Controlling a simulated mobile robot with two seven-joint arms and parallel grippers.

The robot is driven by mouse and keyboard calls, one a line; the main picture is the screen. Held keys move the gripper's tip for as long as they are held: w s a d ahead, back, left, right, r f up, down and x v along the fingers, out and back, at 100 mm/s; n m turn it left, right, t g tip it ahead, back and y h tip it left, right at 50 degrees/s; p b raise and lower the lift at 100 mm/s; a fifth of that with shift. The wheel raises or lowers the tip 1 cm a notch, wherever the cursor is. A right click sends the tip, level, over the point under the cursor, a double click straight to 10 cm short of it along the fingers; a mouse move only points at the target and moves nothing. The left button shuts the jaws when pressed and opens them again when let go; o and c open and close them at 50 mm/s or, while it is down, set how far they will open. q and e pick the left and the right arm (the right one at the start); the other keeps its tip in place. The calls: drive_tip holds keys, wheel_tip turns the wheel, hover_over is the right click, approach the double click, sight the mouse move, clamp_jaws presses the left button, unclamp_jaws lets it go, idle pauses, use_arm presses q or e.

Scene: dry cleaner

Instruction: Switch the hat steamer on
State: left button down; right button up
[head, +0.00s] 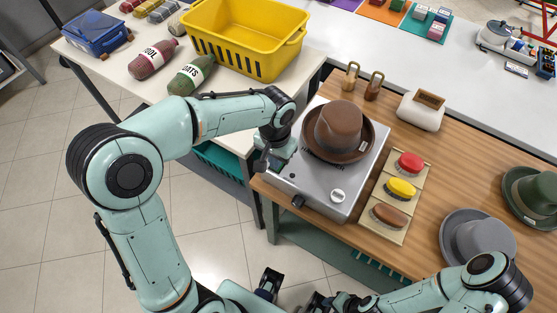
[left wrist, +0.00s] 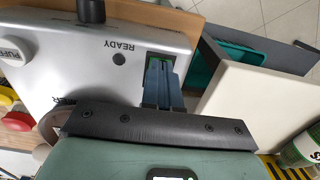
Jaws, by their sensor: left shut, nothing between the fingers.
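The hat steamer (head: 318,197) is a silver box on the wooden counter, with a brown hat (head: 338,128) on top. A white round knob (head: 337,195) and a black handle (head: 298,201) are at its front. In the left wrist view, its top (left wrist: 60,60) shows a dark lamp marked READY (left wrist: 119,59) and part of a PUFF label. My left gripper (head: 265,160) is shut and empty at the steamer's left edge. My right gripper (head: 345,301) is low, partly cut off.
Red, yellow and brown brushes (head: 401,188) lie right of the steamer. Grey (head: 478,238) and green (head: 535,198) hats are farther right. Two brass-handled tools (head: 361,80) and a white block (head: 420,110) stand behind. A yellow basket (head: 245,40) stands on the white table.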

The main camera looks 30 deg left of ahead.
use_arm(q)
wheel_tip(320, 180, up, 7)
drive_tip(key=p, duration=0.4)
drive_tip(key=shift+f, duration=0.2)
use_arm(e)
drive_tip(key=w+r, duration=0.1)
drive_tip(key=r, duration=0.2)
drive_tip(key=w+r, duration=0.1)
drive_tip(key=r, duration=0.1)
drive_tip(key=shift+w, duration=0.3)
